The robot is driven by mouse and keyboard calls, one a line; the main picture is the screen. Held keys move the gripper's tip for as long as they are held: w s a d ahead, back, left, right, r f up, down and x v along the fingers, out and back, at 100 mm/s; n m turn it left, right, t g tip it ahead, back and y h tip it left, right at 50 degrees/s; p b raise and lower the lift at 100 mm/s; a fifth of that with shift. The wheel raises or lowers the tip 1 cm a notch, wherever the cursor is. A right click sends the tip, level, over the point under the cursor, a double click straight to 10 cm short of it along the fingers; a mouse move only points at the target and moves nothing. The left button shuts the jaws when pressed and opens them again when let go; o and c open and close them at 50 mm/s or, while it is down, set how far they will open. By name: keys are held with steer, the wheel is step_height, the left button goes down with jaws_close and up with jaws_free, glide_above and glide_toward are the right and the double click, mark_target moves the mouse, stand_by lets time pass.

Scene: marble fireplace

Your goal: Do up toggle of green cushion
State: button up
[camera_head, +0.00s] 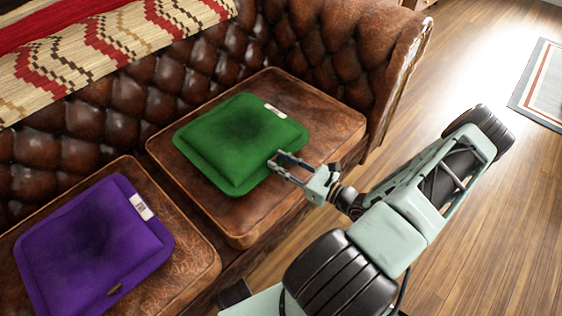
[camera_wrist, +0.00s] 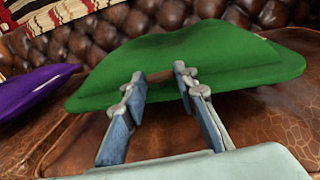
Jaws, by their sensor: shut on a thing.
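The green cushion (camera_head: 240,140) lies on the right brown leather seat. It also fills the upper middle of the wrist view (camera_wrist: 215,60). My gripper (camera_head: 278,162) is at the cushion's near right edge, its fingertips touching that edge. In the wrist view, my gripper (camera_wrist: 160,80) has its two fingers on either side of a small brown toggle (camera_wrist: 160,90) on the cushion's front edge, and is shut on it. The fingers partly hide the toggle, and I cannot tell whether it is fastened. In the head view the gripper hides the toggle.
A purple cushion (camera_head: 95,240) with a white label and a brown toggle (camera_head: 114,288) lies on the left seat. A patterned blanket (camera_head: 110,45) drapes over the tufted sofa back. The wooden floor (camera_head: 420,115) is open to the right, with a rug (camera_head: 541,85) beyond.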

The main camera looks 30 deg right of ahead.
steer(key=shift+w+d+f+n+g+y+b, duration=0.15)
steer(key=shift+n+g+y+b, duration=0.35)
steer(key=shift+y, duration=0.25)
steer(key=shift+w+d+n+g+y+b, duration=0.1)
steer(key=shift+n+g+y+b, duration=0.25)
steer(key=shift+n+y, duration=0.35)
steer(key=shift+n+g+y, duration=0.3)
steer(key=shift+g+y, duration=0.15)
steer(key=o, duration=1.2)
steer(key=shift+c, duration=0.2)
steer(key=shift+s+r, duration=0.1)
steer(key=shift+r, duration=0.1)
